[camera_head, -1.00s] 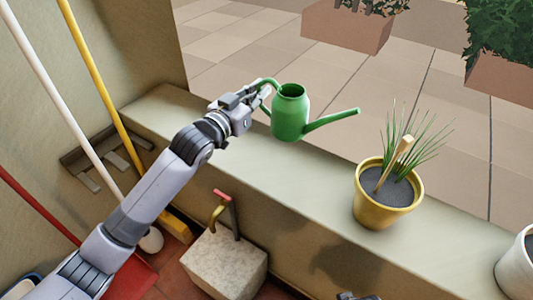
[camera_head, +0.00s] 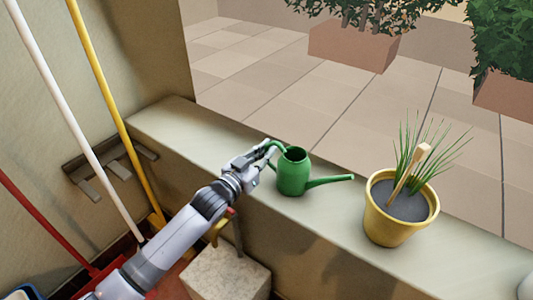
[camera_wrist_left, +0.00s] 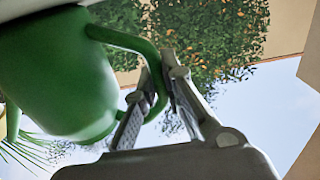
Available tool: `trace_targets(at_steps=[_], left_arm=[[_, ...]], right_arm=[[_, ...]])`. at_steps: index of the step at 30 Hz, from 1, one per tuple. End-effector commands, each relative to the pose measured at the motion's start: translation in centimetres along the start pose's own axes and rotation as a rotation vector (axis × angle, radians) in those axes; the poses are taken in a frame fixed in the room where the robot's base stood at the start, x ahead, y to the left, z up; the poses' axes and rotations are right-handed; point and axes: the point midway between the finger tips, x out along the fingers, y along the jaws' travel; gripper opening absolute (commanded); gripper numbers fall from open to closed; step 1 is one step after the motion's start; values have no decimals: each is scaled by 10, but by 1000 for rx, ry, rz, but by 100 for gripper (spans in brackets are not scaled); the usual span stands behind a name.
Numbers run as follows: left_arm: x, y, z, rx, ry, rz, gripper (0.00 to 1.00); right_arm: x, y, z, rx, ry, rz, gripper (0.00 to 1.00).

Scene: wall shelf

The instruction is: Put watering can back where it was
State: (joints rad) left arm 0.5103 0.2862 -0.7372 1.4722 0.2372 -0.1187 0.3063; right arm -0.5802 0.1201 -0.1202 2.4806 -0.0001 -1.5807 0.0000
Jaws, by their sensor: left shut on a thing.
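The green watering can (camera_head: 293,175) is upright at the ledge (camera_head: 330,222), its spout pointing right. I cannot tell for certain whether its base touches the ledge. My left gripper (camera_head: 268,152) is shut on the can's handle, on the can's left side. In the left wrist view the can's body (camera_wrist_left: 55,75) fills the left, and the handle passes between the fingers of the gripper (camera_wrist_left: 150,92). My right gripper is not in view.
A yellow pot with a spiky plant (camera_head: 400,230) stands on the ledge to the right of the can. Broom and mop handles (camera_head: 95,75) lean at the left. A pale stone block (camera_head: 228,274) is below the ledge. The ledge left of the can is clear.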

Motion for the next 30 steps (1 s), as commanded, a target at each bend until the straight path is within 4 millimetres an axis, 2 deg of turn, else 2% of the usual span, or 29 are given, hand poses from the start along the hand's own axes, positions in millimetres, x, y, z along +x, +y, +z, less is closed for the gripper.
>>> trace_targets(at_steps=[10, 11, 19, 30], left_arm=[[0, 0, 1, -2, 5, 1, 0], [0, 0, 3, 0, 1, 0, 10], [0, 0, 2, 0, 1, 0, 28], [0, 0, -2, 0, 2, 0, 29]], right_arm=[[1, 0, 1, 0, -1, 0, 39], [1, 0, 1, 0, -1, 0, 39], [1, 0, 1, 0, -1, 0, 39], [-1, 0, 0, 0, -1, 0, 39]])
